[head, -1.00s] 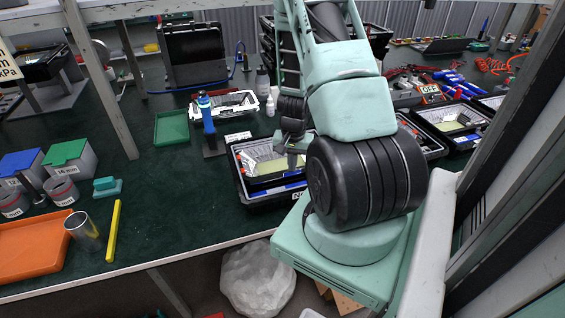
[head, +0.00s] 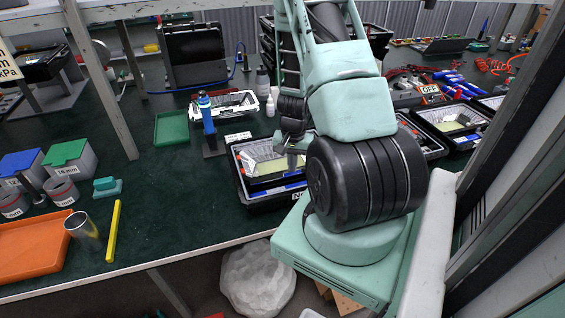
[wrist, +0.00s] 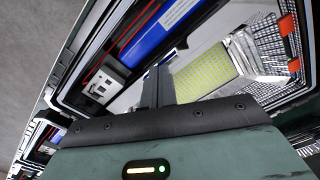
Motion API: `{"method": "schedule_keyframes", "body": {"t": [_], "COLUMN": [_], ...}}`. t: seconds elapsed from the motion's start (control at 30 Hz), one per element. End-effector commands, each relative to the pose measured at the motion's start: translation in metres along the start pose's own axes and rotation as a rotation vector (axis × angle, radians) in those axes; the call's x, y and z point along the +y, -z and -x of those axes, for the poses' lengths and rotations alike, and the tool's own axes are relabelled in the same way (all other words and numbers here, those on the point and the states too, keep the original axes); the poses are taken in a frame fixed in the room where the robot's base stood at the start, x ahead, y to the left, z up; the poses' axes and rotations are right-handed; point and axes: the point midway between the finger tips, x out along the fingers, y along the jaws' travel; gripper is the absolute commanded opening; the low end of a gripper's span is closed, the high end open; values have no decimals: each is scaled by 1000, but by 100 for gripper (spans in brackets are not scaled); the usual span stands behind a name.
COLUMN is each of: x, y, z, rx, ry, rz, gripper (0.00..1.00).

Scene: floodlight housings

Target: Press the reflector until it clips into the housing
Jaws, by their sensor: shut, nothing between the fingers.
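The black floodlight housing (head: 262,200) sits at the front edge of the green bench, partly hidden by my arm. The silver reflector (head: 258,152) lies in it around a yellow dotted panel, which shows in the wrist view (wrist: 205,72). The reflector's bright faceted walls (wrist: 268,45) fill the right of the wrist view. My gripper (head: 291,163) is over the housing, pointing down. Its fingers (wrist: 157,88) are shut and empty, with the tips at the reflector's left border. I cannot tell whether they touch it or whether it sits flush.
A blue block with red wires (wrist: 150,32) lies beside the reflector inside the housing. A blue-handled tool (head: 207,120) stands left of the housing. More housings (head: 452,118) are to the right.

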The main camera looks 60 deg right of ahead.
Motion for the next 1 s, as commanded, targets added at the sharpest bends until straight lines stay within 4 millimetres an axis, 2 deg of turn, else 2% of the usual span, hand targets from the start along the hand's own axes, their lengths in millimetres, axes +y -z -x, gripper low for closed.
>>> {"method": "schedule_keyframes", "body": {"t": [0.47, 1.0], "x": [0, 0], "y": [-1, 0], "z": [2, 45], "rx": [-3, -1], "ry": [-1, 0], "rz": [1, 1], "gripper": [0, 0]}}
